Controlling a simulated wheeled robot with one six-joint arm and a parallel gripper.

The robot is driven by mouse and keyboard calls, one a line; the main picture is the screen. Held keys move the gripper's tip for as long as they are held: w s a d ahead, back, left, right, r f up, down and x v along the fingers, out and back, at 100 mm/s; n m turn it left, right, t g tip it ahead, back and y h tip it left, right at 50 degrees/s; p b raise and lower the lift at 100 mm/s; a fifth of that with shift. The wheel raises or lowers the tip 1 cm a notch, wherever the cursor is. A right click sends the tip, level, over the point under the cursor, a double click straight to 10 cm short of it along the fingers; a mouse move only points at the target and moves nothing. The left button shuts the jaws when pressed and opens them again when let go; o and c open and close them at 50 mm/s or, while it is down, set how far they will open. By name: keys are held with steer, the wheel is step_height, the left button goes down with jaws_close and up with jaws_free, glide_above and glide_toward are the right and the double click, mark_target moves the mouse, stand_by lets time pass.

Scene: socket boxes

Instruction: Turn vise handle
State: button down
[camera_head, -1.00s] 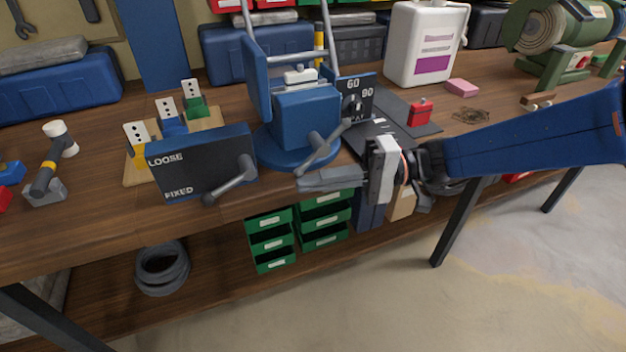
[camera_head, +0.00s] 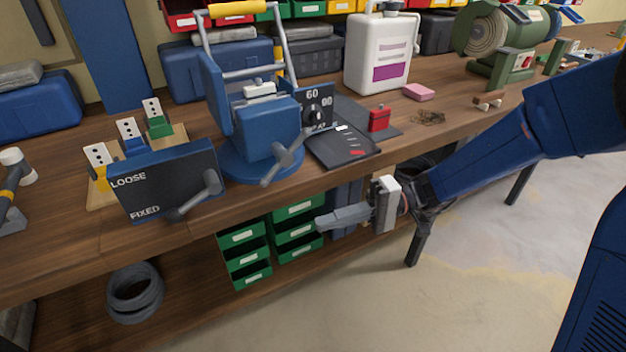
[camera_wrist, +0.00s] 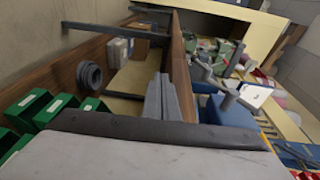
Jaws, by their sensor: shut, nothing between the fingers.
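The blue vise (camera_head: 262,130) stands on a round base near the bench's front edge. Its grey bar handle (camera_head: 283,163) slants from lower left to upper right at the vise's front. A dark panel (camera_head: 150,180) marked LOOSE and FIXED, with its own grey lever (camera_head: 197,198), stands to the left. My gripper (camera_head: 322,222) is shut and empty, right of and below the vise handle, apart from it in front of the bench. In the wrist view the shut fingers (camera_wrist: 162,100) point along the bench edge, with the blue vise to their right, partly cut off.
The wooden bench top (camera_head: 60,262) has its front edge behind my gripper. Green bins (camera_head: 243,257) sit on the lower shelf near the fingers. A dial marked 60 and 90 (camera_head: 316,108), a black mat (camera_head: 345,148) and a red box (camera_head: 379,119) lie right of the vise.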

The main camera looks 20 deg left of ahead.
steer(key=s+d+m+t+h, duration=0.2)
steer(key=d+t+h, duration=0.25)
steer(key=d, duration=0.95)
steer(key=s+d+m+t+h, duration=0.2)
steer(key=d+t+h, duration=0.3)
steer(key=d, duration=1)
steer(key=w+d+r+t+h, duration=0.3)
steer(key=d+r+t, duration=0.1)
steer(key=d+r, duration=0.35)
steer(key=w+a+r+n, duration=0.3)
steer(key=a+r+n, duration=0.3)
steer(key=a+r, duration=0.4)
steer(key=w+a+r+n, duration=0.3)
steer(key=a+r+n, duration=0.4)
steer(key=a+r, duration=0.2)
steer(key=s+a+r+n+g, duration=0.1)
steer(key=s+a+r+n, duration=0.25)
steer(key=a, duration=0.45)
steer(key=s+a+r+n, duration=0.3)
steer(key=a+n, duration=0.1)
steer(key=a, duration=0.4)
steer(key=s+a+r+n+g, duration=0.1)
steer(key=s+a+r+n, duration=0.25)
steer(key=a, duration=0.45)
glide_above(299, 139)
steer(key=s, duration=0.1)
step_height(299, 139, down, 12)
steer(key=shift+w+f+h, duration=0.25)
steer(key=shift+w+f, duration=0.05)
steer(key=shift+f, duration=0.05)
